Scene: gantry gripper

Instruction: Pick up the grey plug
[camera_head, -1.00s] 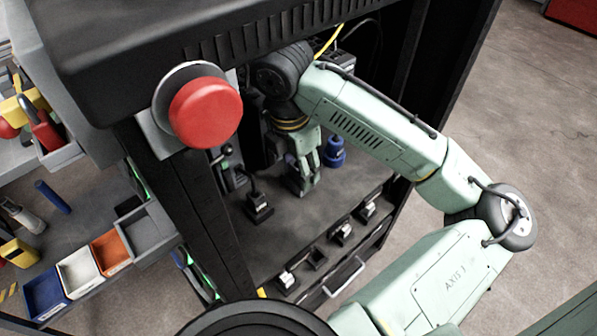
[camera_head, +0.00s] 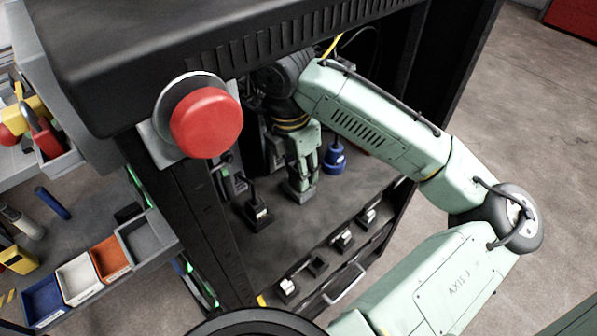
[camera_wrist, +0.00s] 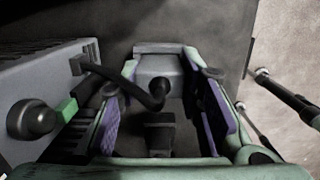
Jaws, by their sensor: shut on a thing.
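The grey plug (camera_wrist: 160,68) is a pale grey block between the far ends of my gripper's fingers in the wrist view. My gripper (camera_wrist: 163,80) is shut on it, with purple pads on the inner finger faces. A black cable runs from the plug towards the left. In the head view my gripper (camera_head: 300,188) points down at the dark shelf inside the cabinet, and the fingers mostly hide the plug. I cannot tell whether the plug touches the shelf.
A blue plug (camera_head: 334,160) stands just right of my gripper. A black plug-like piece (camera_head: 259,214) stands to its left. Several small sockets (camera_head: 343,240) line the shelf front. A red button (camera_head: 206,122) is on the cabinet frame. A grey housing (camera_wrist: 40,85) is close on the left.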

